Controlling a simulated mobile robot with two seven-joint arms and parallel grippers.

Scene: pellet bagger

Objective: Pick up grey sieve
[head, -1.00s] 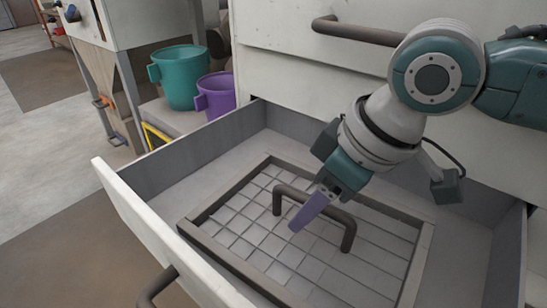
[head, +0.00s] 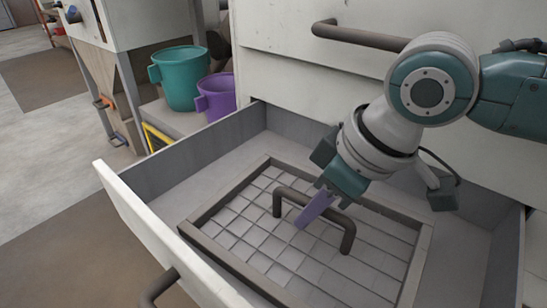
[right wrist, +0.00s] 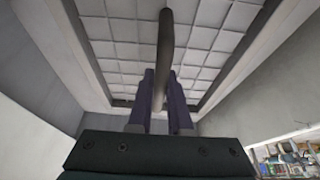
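The grey sieve (head: 262,234) is a flat, square-gridded tray with a dark rim, lying in the open drawer. A dark arched handle (head: 346,240) stands across its middle. My right gripper (head: 313,210) is at the handle's top bar, pointing down, with one purple finger in front of the bar. In the right wrist view, the two purple fingers of my right gripper (right wrist: 160,95) stand close on either side of the handle (right wrist: 165,40), with little or no gap, and appear shut on it. The sieve grid (right wrist: 110,35) lies beneath. My left gripper is not in view.
The drawer (head: 190,164) has raised walls around the sieve, with a bare strip of floor along the sides. A cabinet front with a dark bar handle (head: 360,37) rises behind. A teal bucket (head: 180,80) and a purple bucket (head: 216,97) stand to the left, outside the drawer.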

